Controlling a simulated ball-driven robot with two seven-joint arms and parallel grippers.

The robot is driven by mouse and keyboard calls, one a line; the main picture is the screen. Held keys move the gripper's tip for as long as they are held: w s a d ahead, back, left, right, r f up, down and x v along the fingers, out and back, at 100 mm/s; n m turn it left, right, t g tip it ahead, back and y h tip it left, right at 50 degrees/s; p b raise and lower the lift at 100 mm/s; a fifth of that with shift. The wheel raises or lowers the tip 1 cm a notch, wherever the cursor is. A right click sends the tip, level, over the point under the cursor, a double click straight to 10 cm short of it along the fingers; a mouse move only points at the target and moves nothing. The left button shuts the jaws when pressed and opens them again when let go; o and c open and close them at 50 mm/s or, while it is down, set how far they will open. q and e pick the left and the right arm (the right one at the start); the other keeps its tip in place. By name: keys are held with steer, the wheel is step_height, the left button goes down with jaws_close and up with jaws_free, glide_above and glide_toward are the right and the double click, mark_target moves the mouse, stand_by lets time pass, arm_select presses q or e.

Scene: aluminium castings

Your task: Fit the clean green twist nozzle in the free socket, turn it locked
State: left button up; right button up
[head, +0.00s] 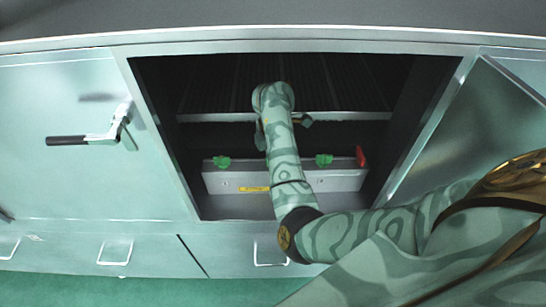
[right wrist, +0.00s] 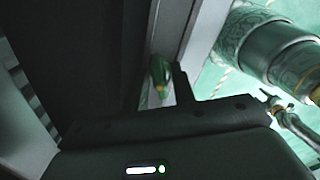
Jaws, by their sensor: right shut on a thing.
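A pale metal block (head: 235,182) stands inside the open cabinet. A green nozzle (head: 222,162) sits on its left part and another green nozzle (head: 323,160) on its right part. My right arm crosses in front of the block's middle, so any socket there is hidden. My left gripper is not in view.
A red part (head: 361,157) stands at the block's right end. A metal shelf edge (head: 345,117) runs across the cabinet above the block. The cabinet door (head: 470,125) stands open at right. A dark-gripped lever handle (head: 85,140) sticks out from the left panel.

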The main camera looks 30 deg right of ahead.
steer(key=m+b, duration=0.2)
steer(key=m, duration=0.1)
steer(key=shift+f, duration=0.15)
steer(key=shift+m+b, duration=0.5)
steer(key=shift+m, duration=0.6)
steer(key=o, duration=1)
steer(key=shift+o, duration=0.2)
